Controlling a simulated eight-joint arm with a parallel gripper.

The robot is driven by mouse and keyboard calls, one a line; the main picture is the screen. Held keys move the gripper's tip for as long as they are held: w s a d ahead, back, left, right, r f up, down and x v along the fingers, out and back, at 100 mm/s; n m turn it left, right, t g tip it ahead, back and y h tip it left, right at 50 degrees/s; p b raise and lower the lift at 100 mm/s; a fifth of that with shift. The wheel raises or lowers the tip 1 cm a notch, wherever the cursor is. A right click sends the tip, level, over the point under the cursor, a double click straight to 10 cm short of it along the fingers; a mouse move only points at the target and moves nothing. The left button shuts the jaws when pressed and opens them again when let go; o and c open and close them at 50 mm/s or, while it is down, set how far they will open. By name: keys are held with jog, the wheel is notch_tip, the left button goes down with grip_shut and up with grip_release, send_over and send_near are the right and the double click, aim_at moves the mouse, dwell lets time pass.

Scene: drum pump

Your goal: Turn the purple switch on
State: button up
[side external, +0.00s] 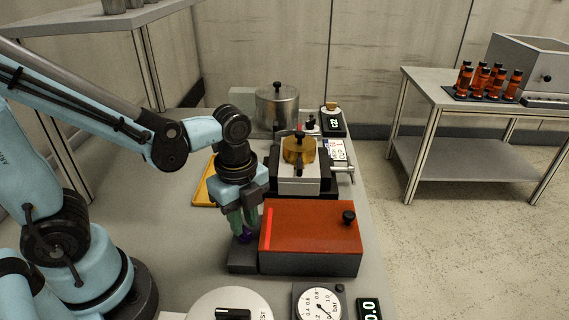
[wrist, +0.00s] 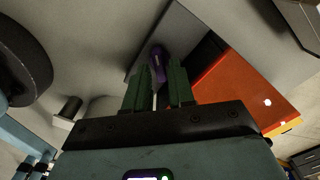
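The purple switch (side external: 243,236) stands on a dark grey base block (side external: 243,262) just left of the red-brown box. In the side view my gripper (side external: 240,225) points down over it, and its green fingers partly hide it. In the wrist view the purple switch (wrist: 157,64) shows at the tips of my gripper (wrist: 157,78), between the two fingers. The fingers are apart, with a narrow gap about as wide as the switch. I cannot tell whether either finger touches it.
The red-brown box (side external: 318,240) with a black knob stands close right of my gripper. A round gauge (side external: 320,303) and a white dial (side external: 230,306) are in front. Behind are a brass-topped device (side external: 298,152) and a metal pot (side external: 277,106). The tabletop at left is mostly clear.

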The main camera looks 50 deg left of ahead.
aim_at(244, 227)
notch_tip(244, 227, up, 11)
dwell(0.6)
jog(key=shift+f, duration=0.15)
jog(key=shift+w+a+f+n+t, duration=0.45)
jog(key=shift+a+n+t, duration=0.5)
jog(key=shift+n, duration=2.1)
jog(key=shift+w+a+f+n+t, duration=0.5)
jog(key=shift+n+t, duration=0.9)
jog(key=shift+n, duration=1.6)
jog(key=shift+w+a+f+n+t, duration=0.25)
jog(key=shift+w+a+n+t, duration=0.55)
jog(key=shift+n, duration=2.25)
jog(key=shift+s+t, duration=0.25)
jog(key=shift+t, duration=0.1)
